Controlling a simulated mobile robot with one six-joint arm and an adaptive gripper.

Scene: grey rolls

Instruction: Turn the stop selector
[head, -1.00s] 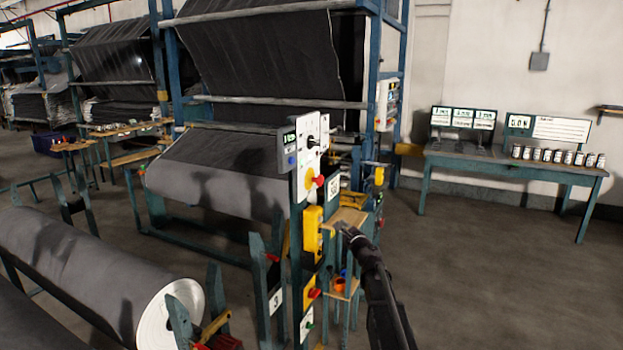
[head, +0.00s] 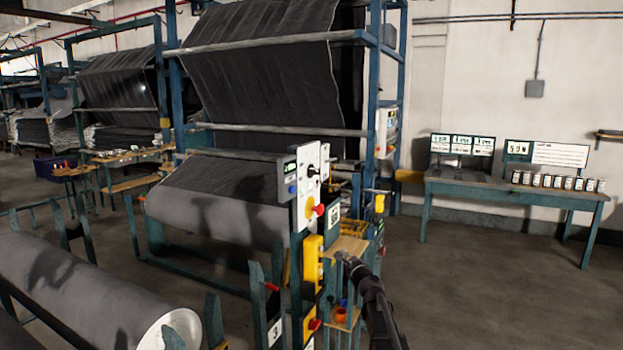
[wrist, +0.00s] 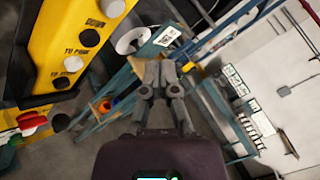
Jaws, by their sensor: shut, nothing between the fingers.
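A control post stands in the middle of the head view. Its white panel (head: 309,165) carries a black knob (head: 311,171) and, lower, a red knob (head: 319,209) on a yellow base. I cannot tell from the lettering which is the stop selector. A yellow button box (head: 313,262) hangs below; it fills the upper left of the wrist view (wrist: 45,45), with white and black round buttons. My gripper (head: 343,257) is right of this box, apart from it. In the wrist view my gripper (wrist: 158,66) is shut and empty. A red knob (wrist: 32,121) shows at the lower left there.
A small wooden shelf (head: 347,246) is close by my gripper, with an orange cup (head: 340,314) below. Large grey rolls (head: 85,290) lie at left. A table (head: 510,189) with displays and jars stands at the back right. The floor at right is clear.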

